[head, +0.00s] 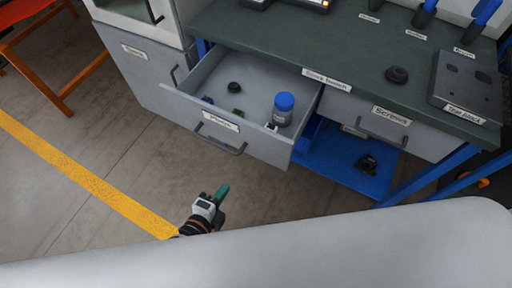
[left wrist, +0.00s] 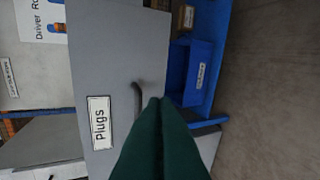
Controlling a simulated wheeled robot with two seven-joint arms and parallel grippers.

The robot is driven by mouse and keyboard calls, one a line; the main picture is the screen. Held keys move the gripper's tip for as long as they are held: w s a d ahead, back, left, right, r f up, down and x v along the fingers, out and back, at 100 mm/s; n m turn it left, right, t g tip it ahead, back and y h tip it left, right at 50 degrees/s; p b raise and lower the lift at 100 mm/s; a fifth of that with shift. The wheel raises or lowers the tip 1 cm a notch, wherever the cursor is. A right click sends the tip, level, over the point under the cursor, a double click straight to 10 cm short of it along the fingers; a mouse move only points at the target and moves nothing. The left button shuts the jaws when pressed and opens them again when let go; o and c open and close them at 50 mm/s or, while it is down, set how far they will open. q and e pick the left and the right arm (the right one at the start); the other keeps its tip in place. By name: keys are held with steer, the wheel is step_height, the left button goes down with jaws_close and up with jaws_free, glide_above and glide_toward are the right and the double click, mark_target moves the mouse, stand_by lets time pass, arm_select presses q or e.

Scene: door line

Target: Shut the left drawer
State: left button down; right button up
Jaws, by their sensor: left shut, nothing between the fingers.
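The left drawer, its front labelled "Plugs" (head: 255,143), stands pulled out from under the bench, with its inside showing. Its dark bar handle (head: 219,146) is on the front; in the left wrist view the grey front (left wrist: 95,55) and the handle (left wrist: 138,99) show turned on their side. My left gripper (head: 222,190) is in front of the drawer, below the handle in the head view and apart from it. Its green fingers (left wrist: 159,103) are shut and empty, the tips pointing towards the front near the handle. My right gripper is not in view.
In the drawer are a blue-lidded jar (head: 284,108), a black round piece (head: 234,88) and small parts. The "Screws" drawer (head: 408,137) at the right looks shut. A blue lower shelf (head: 340,165) is under the bench. The floor in front is clear, with a yellow line (head: 85,178).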

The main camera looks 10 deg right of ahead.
arm_select(q)
step_height(320, 180, up, 3)
steer(key=d+m+h, duration=0.1)
steer(key=d, duration=0.1)
steer(key=p, duration=0.2)
glide_toward(257, 147)
steer(key=x, duration=0.5)
steer(key=shift+w+d+f, duration=0.15)
steer(key=shift+d+f, duration=0.1)
steer(key=shift+w+d, duration=0.3)
steer(key=shift+w, duration=0.15)
